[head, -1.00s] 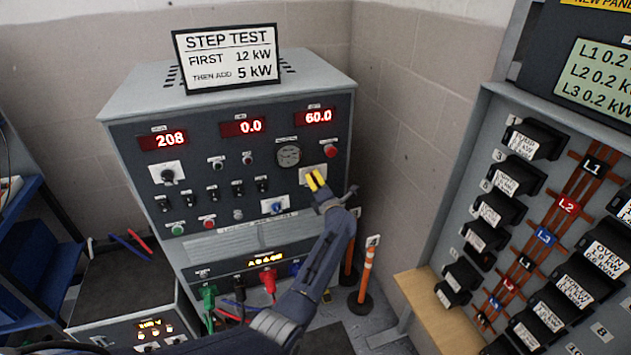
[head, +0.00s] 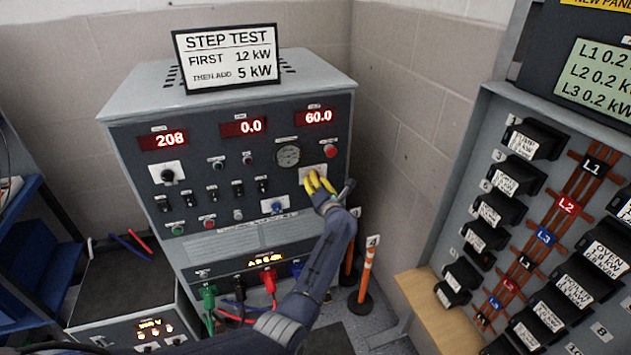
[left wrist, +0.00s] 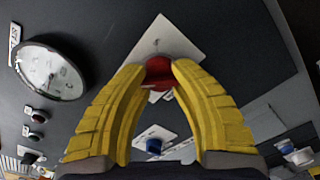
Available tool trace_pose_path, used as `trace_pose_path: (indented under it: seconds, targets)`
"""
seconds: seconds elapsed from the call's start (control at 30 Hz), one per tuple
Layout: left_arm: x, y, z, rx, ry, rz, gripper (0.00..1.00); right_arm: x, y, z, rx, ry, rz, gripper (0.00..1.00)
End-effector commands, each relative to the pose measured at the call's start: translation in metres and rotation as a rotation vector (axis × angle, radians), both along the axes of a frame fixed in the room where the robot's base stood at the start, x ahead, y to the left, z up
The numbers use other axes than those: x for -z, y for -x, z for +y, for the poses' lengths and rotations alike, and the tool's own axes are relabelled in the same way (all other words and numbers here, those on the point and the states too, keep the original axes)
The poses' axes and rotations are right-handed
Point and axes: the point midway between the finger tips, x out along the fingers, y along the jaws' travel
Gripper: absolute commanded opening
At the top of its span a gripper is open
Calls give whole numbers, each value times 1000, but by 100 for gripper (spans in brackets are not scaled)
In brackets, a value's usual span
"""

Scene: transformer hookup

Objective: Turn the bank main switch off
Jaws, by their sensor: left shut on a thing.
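The bank main switch is a red knob (left wrist: 158,73) on a white square plate, seen in the left wrist view. In the head view its plate (head: 306,172) shows at the right of the load bank's dark front panel (head: 225,160), and the knob is hidden behind my fingers. My left gripper (head: 314,181) is at this plate. Its yellow fingertips, close up in the left wrist view (left wrist: 159,80), are shut on the red knob from both sides. My right gripper is not in view.
A red button (head: 330,151) and a round gauge (head: 289,156) sit above the switch, and a blue knob (head: 276,207) sits to its lower left. Red displays read 208, 0.0 and 60.0. An orange post (head: 366,272) stands to the right. A breaker panel (head: 480,140) is further right.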

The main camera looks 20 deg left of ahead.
Motion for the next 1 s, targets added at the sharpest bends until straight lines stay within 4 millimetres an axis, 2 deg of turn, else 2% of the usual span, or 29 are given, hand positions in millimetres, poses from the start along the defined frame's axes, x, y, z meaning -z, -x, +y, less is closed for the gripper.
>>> trace_pose_path:
  seconds: [0.2, 0.23, 0.5, 0.8, 1.0]
  targets:
    - [0, 0, 1, -1, 0, 0, 0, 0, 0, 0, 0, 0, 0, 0]
    - [0, 0, 1, -1, 0, 0, 29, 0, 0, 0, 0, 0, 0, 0]
    - [0, 0, 1, 0, -1, 1, 60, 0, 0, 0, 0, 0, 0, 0]
    - [0, 0, 0, 0, -7, 5, 60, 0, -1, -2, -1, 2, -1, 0]
    - [0, 0, 1, -1, -74, 51, 60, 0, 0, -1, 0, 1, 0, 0]
